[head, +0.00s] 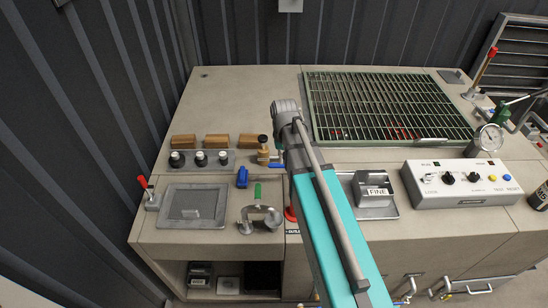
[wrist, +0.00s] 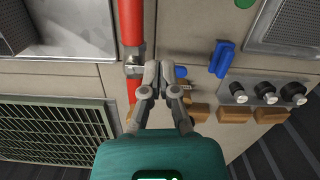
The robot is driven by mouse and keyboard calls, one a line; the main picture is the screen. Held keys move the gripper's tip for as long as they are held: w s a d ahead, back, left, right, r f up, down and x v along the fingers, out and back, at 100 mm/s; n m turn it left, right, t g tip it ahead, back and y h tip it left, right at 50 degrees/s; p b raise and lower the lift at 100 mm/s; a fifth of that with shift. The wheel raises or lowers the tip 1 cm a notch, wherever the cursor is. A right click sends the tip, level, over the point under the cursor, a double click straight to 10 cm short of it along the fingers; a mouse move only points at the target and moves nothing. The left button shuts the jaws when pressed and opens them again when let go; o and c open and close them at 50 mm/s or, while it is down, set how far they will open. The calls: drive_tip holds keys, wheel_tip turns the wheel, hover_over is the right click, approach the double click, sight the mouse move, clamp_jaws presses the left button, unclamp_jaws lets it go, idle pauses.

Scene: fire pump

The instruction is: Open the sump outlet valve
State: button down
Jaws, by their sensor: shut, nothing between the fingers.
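My gripper (wrist: 160,68) points down at the bench top, with its two grey fingers together and nothing between them. A blue lever handle (wrist: 181,72) lies right beside the fingertips in the wrist view; I cannot tell whether they touch. In the head view a blue handle (head: 274,163) shows beside a brass fitting (head: 263,148), partly hidden by my arm. A label ending in "OUTLET" (head: 297,231) is on the front edge. The valve body is mostly hidden.
A green-framed grate (head: 385,105) lies to the right. A white control box (head: 470,205) stands right.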

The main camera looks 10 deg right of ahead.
drive_tip(key=m+g, duration=0.1)
drive_tip(key=g, duration=0.1)
approach(282, 166)
drive_tip(key=w+r, duration=0.1)
drive_tip(key=w, duration=0.7)
drive_tip(key=shift+s+a+r, duration=0.1)
drive_tip(key=shift+a, duration=0.2)
drive_tip(key=s+a+f+b, duration=0.1)
drive_tip(key=s+f+b, duration=0.5)
drive_tip(key=f+b, duration=0.3)
drive_tip(key=shift+s+f+b, duration=0.2)
drive_tip(key=shift+f+b, duration=0.15)
drive_tip(key=shift+b, duration=0.05)
drive_tip(key=shift+a, duration=0.15)
drive_tip(key=shift+a, duration=0.1)
idle(0.3)
drive_tip(key=shift+s+a+n, duration=0.1)
drive_tip(key=shift+s+n, duration=0.15)
drive_tip(key=shift+n, duration=0.05)
idle(0.4)
